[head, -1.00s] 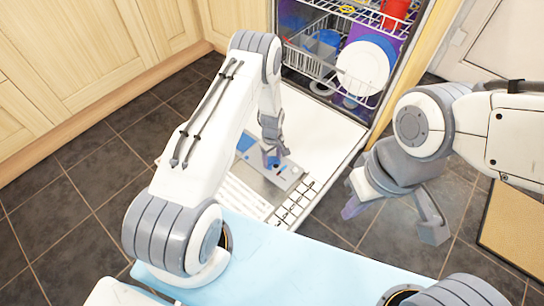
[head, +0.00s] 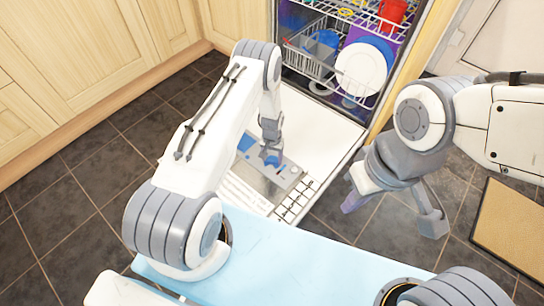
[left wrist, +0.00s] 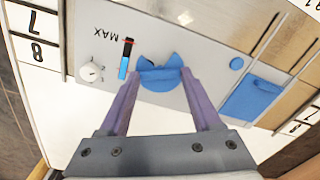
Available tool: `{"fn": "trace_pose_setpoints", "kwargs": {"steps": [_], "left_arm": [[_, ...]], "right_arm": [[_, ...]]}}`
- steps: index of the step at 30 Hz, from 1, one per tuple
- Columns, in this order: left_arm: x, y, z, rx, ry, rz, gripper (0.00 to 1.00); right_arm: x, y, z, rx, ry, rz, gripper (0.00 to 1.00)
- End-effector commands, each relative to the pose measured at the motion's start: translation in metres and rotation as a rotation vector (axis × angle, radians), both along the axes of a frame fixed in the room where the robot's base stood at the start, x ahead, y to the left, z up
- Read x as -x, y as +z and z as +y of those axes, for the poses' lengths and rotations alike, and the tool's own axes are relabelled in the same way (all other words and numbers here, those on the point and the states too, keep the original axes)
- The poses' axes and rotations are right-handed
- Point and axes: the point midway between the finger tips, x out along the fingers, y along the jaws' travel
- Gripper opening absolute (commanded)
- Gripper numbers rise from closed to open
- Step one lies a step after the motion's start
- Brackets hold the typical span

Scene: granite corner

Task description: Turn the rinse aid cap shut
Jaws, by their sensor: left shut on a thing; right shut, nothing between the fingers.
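The rinse aid cap (left wrist: 160,85) is a round blue cap with a raised bar, set in the grey dispenser panel (left wrist: 195,100). My left gripper (left wrist: 159,72) is shut on the bar of the cap, one purple finger at each end. In the head view my left gripper (head: 270,150) reaches down to the cap (head: 272,161) on the panel (head: 262,183) of the lowered door. Whether the cap is fully seated cannot be told. My right gripper (head: 351,205) is shut and empty, in the air right of the door.
The panel also carries a white dial (left wrist: 90,72), a blue level strip marked MAX (left wrist: 125,60) and a blue flap (left wrist: 250,102). The dishwasher's white door (head: 310,130) lies open. Racks with a white plate (head: 361,68) and a red cup (head: 392,12) stand behind.

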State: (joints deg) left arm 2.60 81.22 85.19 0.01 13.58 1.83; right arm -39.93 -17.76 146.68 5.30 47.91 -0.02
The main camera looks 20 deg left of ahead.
Motion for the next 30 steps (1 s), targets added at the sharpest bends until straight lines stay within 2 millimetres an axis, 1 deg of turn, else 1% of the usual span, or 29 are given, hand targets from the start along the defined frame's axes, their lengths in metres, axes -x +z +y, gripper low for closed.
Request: {"fn": "trace_pose_setpoints", "kwargs": {"steps": [6,15,21,30], "left_arm": [[0.0008,0.0008,0.0001,0.000,-0.185,0.002,0.09],[0.0009,0.0003,0.0002,0.000,-0.363,0.003,0.09],[0.0010,0.0000,0.0003,0.000,-0.421,0.003,0.09],[0.0010,-0.0002,0.0003,0.000,-0.444,0.003,0.09]], "right_arm": [[0.0000,0.0051,0.0000,0.000,0.000,0.000,0.00],[0.0000,0.0081,0.0000,0.000,0.000,0.000,0.00],[0.0000,0.0089,0.0000,0.000,0.000,0.000,0.00],[0.0000,0.0090,0.0001,0.000,0.000,0.000,0.00]]}}
